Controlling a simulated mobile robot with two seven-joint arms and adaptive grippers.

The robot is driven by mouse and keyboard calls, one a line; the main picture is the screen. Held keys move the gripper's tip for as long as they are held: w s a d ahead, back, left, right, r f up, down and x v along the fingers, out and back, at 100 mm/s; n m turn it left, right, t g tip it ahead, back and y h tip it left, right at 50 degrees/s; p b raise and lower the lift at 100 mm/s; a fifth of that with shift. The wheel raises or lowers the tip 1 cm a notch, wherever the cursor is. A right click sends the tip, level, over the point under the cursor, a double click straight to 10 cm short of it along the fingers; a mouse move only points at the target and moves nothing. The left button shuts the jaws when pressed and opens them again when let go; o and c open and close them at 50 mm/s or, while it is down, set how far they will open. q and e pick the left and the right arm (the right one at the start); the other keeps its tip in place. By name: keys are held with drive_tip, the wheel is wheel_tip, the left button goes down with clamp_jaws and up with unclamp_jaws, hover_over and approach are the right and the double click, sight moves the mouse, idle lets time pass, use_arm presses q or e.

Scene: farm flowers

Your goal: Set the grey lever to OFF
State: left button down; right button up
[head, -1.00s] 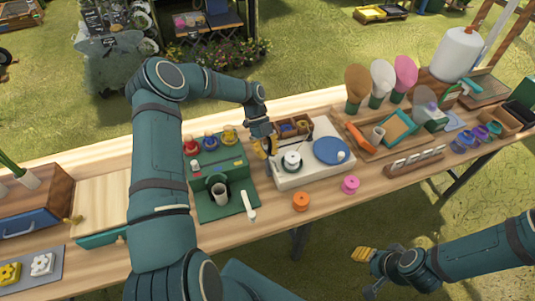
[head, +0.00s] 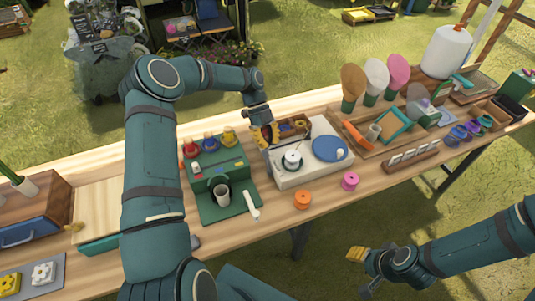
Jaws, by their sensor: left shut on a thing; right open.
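A white machine (head: 285,181) with a blue round plate (head: 327,148) and a white spool (head: 292,160) stands at the middle of the workbench. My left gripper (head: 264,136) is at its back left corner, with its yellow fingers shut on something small. This appears to be the grey lever, which the fingers mostly hide. I cannot read its setting or any OFF mark at this size. My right gripper (head: 357,254) is open and empty, in front of the bench over the grass.
A green machine (head: 222,168) with coloured knobs and a grey cup (head: 221,194) stands close to the left of the white machine. Orange (head: 303,200) and pink (head: 350,181) spools stand at the front edge.

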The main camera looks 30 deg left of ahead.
use_arm(q)
drive_tip(key=w+a+r, duration=0.3)
drive_tip(key=shift+a+r, duration=0.1)
drive_tip(key=shift+r, duration=0.15)
idle(0.5)
